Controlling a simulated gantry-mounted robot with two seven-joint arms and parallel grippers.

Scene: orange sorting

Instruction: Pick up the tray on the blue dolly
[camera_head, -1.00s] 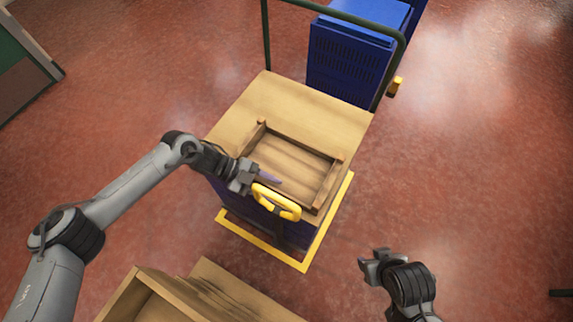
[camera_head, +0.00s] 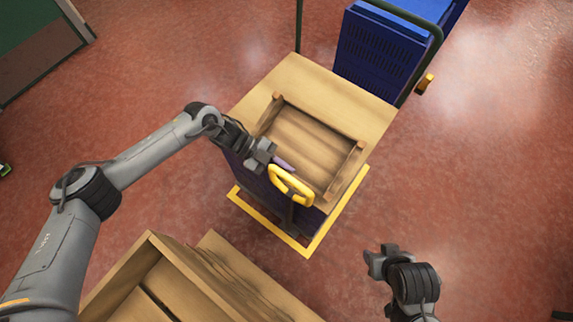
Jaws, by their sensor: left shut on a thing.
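The wooden tray (camera_head: 306,140) is shallow and open and looks empty. It lies on the flat wooden top (camera_head: 312,80) of the blue dolly (camera_head: 250,177), at the end nearer me. My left gripper (camera_head: 284,164) is at the tray's near-left edge, with its purple fingertips over the rim. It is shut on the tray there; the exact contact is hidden. A yellow looped handle (camera_head: 291,185) stands at the dolly's near end, just below the gripper. My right gripper (camera_head: 381,258) is over the floor at the lower right, apart from the tray; its jaw gap is unclear.
A wooden crate (camera_head: 165,275) stands at the bottom left, near me. Blue crates (camera_head: 375,55) with a green rail (camera_head: 435,45) stand behind the dolly. A yellow line (camera_head: 268,222) runs around the dolly's base. Red floor lies open to the right.

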